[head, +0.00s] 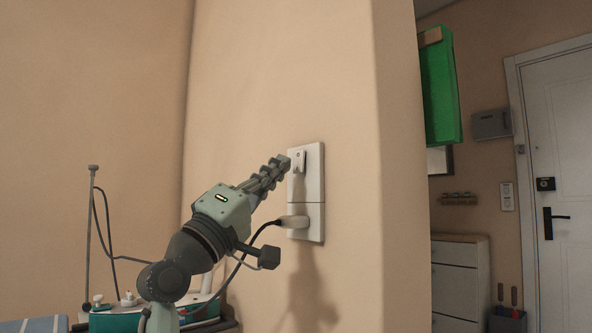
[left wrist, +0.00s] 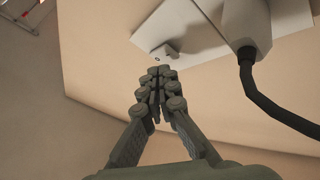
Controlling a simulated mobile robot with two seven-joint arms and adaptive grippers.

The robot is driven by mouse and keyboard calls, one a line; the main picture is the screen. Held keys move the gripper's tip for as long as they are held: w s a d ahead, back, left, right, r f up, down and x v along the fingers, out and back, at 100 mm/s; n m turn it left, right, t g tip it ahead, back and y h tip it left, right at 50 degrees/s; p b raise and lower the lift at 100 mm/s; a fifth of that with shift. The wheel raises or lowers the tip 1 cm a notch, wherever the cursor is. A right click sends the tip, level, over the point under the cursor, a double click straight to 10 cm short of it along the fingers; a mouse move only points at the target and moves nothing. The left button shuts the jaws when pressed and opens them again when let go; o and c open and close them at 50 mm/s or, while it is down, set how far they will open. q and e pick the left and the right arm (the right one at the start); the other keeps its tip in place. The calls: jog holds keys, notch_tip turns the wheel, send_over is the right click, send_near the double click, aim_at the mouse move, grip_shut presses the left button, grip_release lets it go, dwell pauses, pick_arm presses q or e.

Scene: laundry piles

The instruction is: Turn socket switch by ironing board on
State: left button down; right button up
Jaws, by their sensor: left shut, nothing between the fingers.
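The white socket plate (head: 314,185) is fixed upright on the beige wall. A small switch (head: 299,162) sticks out from its upper part, and a white plug (head: 292,222) with a black cable sits in its lower part. My left gripper (head: 286,161) is shut and empty, its tips close beside the switch. In the left wrist view, the closed fingertips (left wrist: 159,73) are just below the switch (left wrist: 166,52), with a narrow gap seeming to lie between. The plug (left wrist: 246,22) is to their right. My right gripper is not in view. The ironing board may be the striped surface (head: 45,324) at lower left.
A green appliance-like base (head: 115,322) with a thin pole (head: 90,230) and a cable stands at lower left. The wall corner is right of the plate. Beyond it are a green panel (head: 438,90), a white cabinet (head: 458,280) and a white door (head: 565,180).

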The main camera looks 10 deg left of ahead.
pick_arm(q)
jog(key=shift+w, duration=0.1)
jog(key=shift+w+d, duration=0.25)
jog(key=shift+w+d+f, duration=0.1)
jog(key=shift+w+d, duration=0.1)
jog(key=shift+w, duration=0.05)
dwell(0.7)
jog(key=shift+s+a+p, duration=0.15)
jog(key=shift+p, duration=0.15)
jog(key=shift+s+a, duration=0.35)
jog(key=shift+s, duration=0.1)
jog(key=s+a, duration=0.1)
jog(key=s, duration=0.1)
jog(key=s+a+p, duration=0.1)
jog(key=s+a, duration=0.1)
jog(key=shift+r+p, duration=0.3)
jog(key=shift+r, duration=0.1)
